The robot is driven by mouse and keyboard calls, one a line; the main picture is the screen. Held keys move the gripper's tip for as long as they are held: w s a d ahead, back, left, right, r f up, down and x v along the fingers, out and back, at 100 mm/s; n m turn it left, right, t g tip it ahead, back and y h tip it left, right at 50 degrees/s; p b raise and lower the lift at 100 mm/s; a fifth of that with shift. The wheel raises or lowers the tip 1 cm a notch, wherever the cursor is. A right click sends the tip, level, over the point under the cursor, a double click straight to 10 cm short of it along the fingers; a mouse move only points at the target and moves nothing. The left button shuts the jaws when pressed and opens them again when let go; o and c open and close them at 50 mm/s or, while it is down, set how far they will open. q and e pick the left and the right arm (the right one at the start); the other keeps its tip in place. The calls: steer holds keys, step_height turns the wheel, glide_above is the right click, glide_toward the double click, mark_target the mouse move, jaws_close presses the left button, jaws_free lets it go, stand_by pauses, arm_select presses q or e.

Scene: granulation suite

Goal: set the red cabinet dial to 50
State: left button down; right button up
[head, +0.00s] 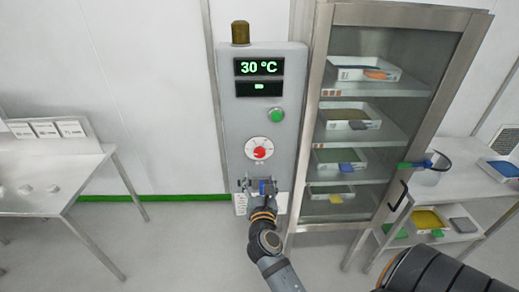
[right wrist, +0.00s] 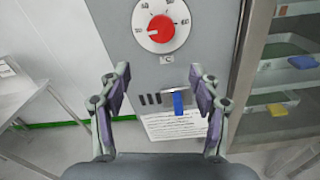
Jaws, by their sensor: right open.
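The red dial (head: 259,153) sits on a white round scale on the grey control panel (head: 236,130), below a green button. It also shows in the right wrist view (right wrist: 160,30), with its pointer towards the left; the scale numbers are too small to read surely. The panel display (head: 259,67) reads 30 °C in green. My right gripper (head: 262,186) is open in front of the panel, below the dial and apart from it. In the right wrist view its two fingers stand spread, with nothing between them but the panel behind. My left gripper is not in view.
A blue-handled latch (right wrist: 178,102) and a printed label (right wrist: 182,127) are on the panel below the dial. A glass-fronted cabinet (head: 318,120) with trays stands close on the right. A green button (head: 277,115) is above the dial. Tables stand at left and right.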

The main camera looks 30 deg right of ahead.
mark_target(260, 154)
steer(key=shift+h, duration=0.3)
steer(key=x, duration=0.3)
steer(key=r+p+x, duration=0.1)
steer(key=x, duration=0.2)
steer(key=r+p+x, duration=0.1)
steer(key=x, duration=0.2)
steer(key=shift+w+d, duration=0.25)
steer(key=shift+d, duration=0.05)
steer(key=shift+w+d, duration=0.2)
steer(key=shift+w, duration=0.15)
steer(key=shift+c, duration=0.3)
steer(key=c, duration=1.1)
